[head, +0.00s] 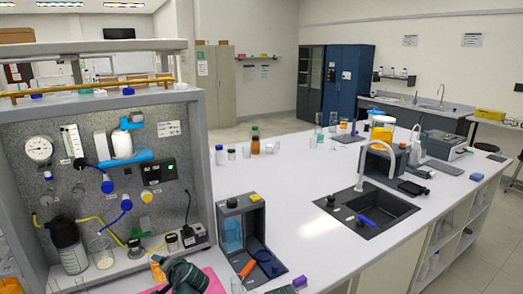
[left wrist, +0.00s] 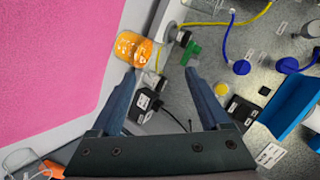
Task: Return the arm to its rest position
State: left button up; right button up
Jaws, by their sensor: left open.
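My left gripper (left wrist: 163,72) is open in the left wrist view, its two dark blue fingers spread wide with nothing held between them. An orange item (left wrist: 133,48), partly see-through, lies just past the left fingertip; I cannot tell whether they touch. A green fitting (left wrist: 191,52) shows just past the right fingertip. In the head view a dark part of my left arm (head: 185,277) is at the bottom, in front of the rig, and the fingertips are hard to make out. The membrane rig (head: 85,160) stands at the left with a gauge, tubing and blue fittings. My right gripper does not show.
A pink mat (left wrist: 55,60) lies beside the rig. A grey open-fronted box (head: 262,235) with an orange-handled tool stands right of the rig. A black sink (head: 385,215) with a tap is farther right. Bottles (head: 255,142) stand at the back. The white bench (head: 310,235) between is mostly clear.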

pick_arm(q)
jog(key=s+d+f+g+h, duration=0.1)
jog(key=s+d+f, duration=0.2)
jog(key=d, duration=0.1)
jog(key=s+d+f+n+g+h, duration=0.1)
jog(key=s+d+f+g+h, duration=0.1)
jog(key=d, duration=0.3)
jog(key=s+d+f+g+h, duration=0.1)
jog(key=s+d+f+g, duration=0.1)
jog(key=s+d+f, duration=0.1)
jog(key=shift+s+d+f+n, duration=0.2)
jog(key=shift+s+d, duration=0.15)
jog(key=shift+d, duration=0.15)
jog(key=shift+s+d+f+n, duration=0.1)
jog(key=shift+s+d+f, duration=0.05)
jog(key=shift+s+d, duration=0.3)
jog(key=s+d+f+g+h, duration=0.2)
jog(key=s+d+g+h, duration=0.1)
jog(key=s+d, duration=0.7)
jog(key=shift+s+d+f+g, duration=0.3)
jog(key=shift+d+f+g, duration=0.1)
jog(key=shift+g, duration=0.2)
